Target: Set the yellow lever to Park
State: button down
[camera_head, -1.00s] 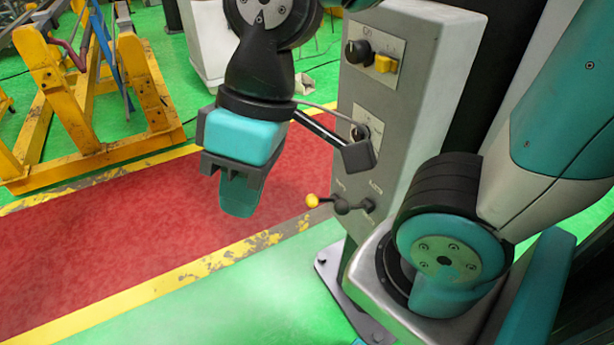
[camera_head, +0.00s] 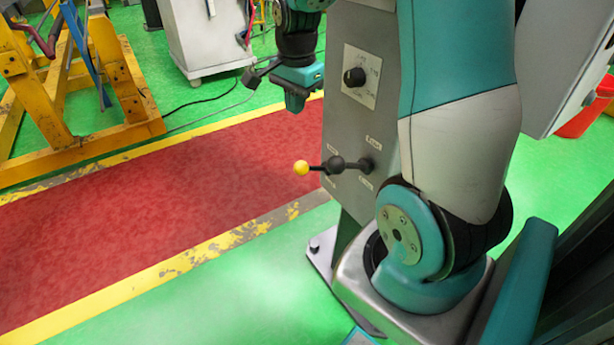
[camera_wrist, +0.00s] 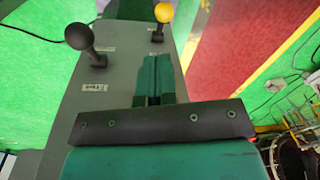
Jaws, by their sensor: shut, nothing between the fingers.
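The yellow lever (camera_head: 301,168) has a round yellow knob on a dark rod and sticks out to the left from the grey panel (camera_head: 345,205). Its knob also shows at the top of the wrist view (camera_wrist: 163,12). A black ball-ended lever (camera_head: 336,164) stands beside it and shows at the upper left of the wrist view (camera_wrist: 79,36). Small labels sit by both levers, mostly too blurred to read. My gripper (camera_head: 295,103) is above and beyond the levers in the head view, apart from them. Its green fingers (camera_wrist: 156,75) are closed together and empty.
A black rotary knob (camera_head: 355,77) is on the panel above the levers. My arm crosses the panel's right side. A yellow metal stand (camera_head: 115,75) is at the left, and a white cabinet (camera_head: 208,35) is behind. The red walkway left of the panel is clear.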

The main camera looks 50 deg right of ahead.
jog(key=d+f+m, duration=0.3)
jog(key=d, duration=0.2)
jog(key=shift+s+d+f+m+h+b, duration=0.25)
jog(key=shift+d+m+h+b, duration=0.05)
jog(key=shift+d+m, duration=0.1)
send_over(309, 167)
jog(key=f, duration=1.2)
jog(key=shift+s+a+f+b, duration=0.3)
jog(key=shift+a, duration=0.05)
jog(key=shift+w+a+f, duration=0.15)
jog(key=shift+a+f, duration=0.05)
jog(key=shift+f, duration=0.2)
jog(key=shift+f+g, duration=0.1)
jog(key=shift+g, duration=0.2)
